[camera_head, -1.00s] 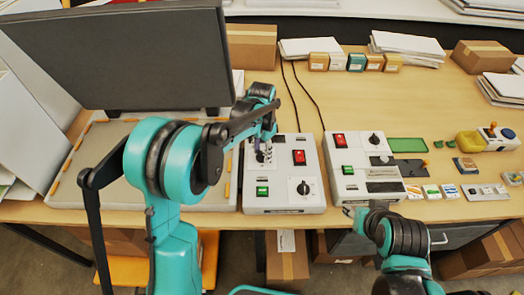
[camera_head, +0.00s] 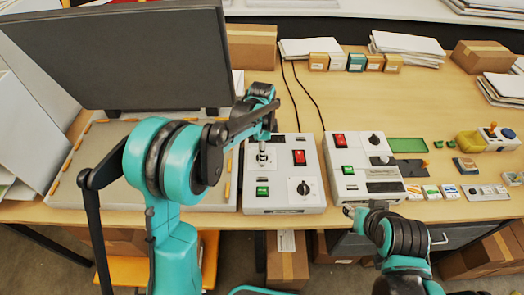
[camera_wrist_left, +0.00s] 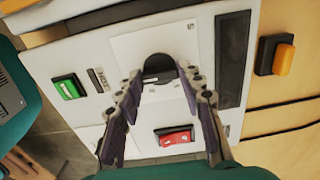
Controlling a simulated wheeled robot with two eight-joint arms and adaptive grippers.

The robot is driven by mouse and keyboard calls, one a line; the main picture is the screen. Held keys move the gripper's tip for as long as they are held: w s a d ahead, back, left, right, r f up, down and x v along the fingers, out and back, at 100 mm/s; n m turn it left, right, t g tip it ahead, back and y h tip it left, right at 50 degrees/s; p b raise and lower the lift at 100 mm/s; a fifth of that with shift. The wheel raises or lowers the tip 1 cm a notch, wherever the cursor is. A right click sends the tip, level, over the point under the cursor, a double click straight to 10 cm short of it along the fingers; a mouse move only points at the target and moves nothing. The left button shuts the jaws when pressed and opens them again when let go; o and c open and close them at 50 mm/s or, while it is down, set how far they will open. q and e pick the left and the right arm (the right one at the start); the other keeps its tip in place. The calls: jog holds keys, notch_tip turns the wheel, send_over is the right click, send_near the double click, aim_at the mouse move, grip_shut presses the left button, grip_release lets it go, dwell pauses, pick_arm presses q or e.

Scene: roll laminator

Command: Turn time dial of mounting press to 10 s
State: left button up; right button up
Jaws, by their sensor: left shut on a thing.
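A light grey control box (camera_head: 284,205) stands beside the press bed, with an upper dial (camera_head: 262,158) on a white plate. In the left wrist view this black dial (camera_wrist_left: 158,69) lies between the fingertips of my left gripper (camera_wrist_left: 163,78), which is shut on it. The dial's setting is too small to read. The box also has a second black dial (camera_head: 304,188) at its lower right, a red switch (camera_head: 299,157) and a green switch (camera_head: 262,191). My right gripper (camera_head: 351,210) is at the table's front edge, its finger opening unclear.
A second control box (camera_head: 362,190) stands just to the right. The big dark raised panel (camera_head: 120,55) is at the left, above the press bed (camera_head: 105,190). Two black cables (camera_head: 304,90) run behind the boxes. Bare table (camera_head: 430,90) lies behind the second box.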

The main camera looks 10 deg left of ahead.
dwell(0.5)
pick_arm(q)
jog(key=o, duration=1.2)
jog(key=shift+c, duration=0.2)
notch_tip(320, 180, up, 12)
jog(key=s+a+f+n+t+b, duration=0.2)
jog(key=s+n, duration=0.3)
jog(key=s, duration=0.2)
jog(key=s+a+f+n+t+b, duration=0.1)
jog(key=s+a+f+n+t, duration=0.1)
jog(key=s+n, duration=0.3)
jog(key=s+a+f+n+t+b, duration=0.2)
jog(key=s+f+n+t, duration=0.1)
jog(key=s, duration=0.7)
jog(key=f+n, duration=0.1)
jog(key=n, duration=0.1)
jog(key=shift+s+n+b, duration=0.25)
jog(key=shift+n+b, duration=0.05)
jog(key=shift+b, duration=0.05)
